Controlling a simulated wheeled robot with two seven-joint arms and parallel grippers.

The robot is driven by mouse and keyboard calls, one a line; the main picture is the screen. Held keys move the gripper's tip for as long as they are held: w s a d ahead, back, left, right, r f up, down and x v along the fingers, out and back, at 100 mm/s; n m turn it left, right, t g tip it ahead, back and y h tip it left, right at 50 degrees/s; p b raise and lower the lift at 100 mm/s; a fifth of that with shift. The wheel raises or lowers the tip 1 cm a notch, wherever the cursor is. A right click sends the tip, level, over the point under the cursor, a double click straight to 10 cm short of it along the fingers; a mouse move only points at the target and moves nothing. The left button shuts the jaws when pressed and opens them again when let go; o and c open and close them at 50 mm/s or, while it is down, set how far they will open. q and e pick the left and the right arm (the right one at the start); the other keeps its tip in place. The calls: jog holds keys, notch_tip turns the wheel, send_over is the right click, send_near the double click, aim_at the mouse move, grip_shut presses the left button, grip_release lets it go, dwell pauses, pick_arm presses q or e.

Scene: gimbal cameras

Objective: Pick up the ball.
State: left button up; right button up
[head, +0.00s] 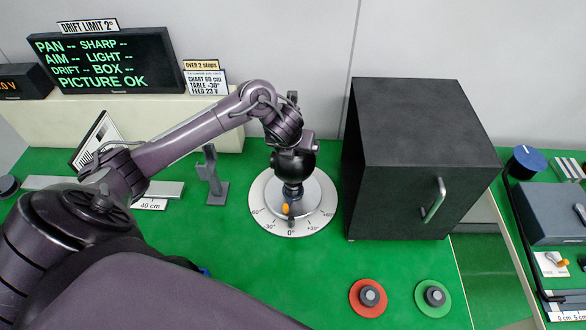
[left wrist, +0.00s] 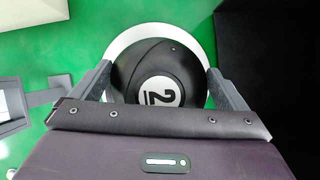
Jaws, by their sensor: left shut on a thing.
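The ball is black with a white disc marked 2. In the left wrist view the ball (left wrist: 158,78) sits between the two fingers of my left gripper (left wrist: 158,88), which is shut on it. In the head view the dark ball (head: 294,164) shows at the end of my left arm, over the round white dial (head: 262,215) with angle marks. My left gripper (head: 293,152) reaches it from above. A small stand with an orange pointer (head: 285,208) shows under the ball; I cannot tell whether they touch. My right gripper is not in view.
A black box with a handle (head: 400,150) stands close to the right of the dial. A grey post stand (head: 212,178) is to the left. A red disc (head: 368,312) and a green disc (head: 420,300) with knobs lie in front.

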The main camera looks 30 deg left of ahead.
pick_arm(q)
jog(key=shift+w, duration=0.1)
jog(key=c, duration=0.3)
jog(key=shift+r, duration=0.15)
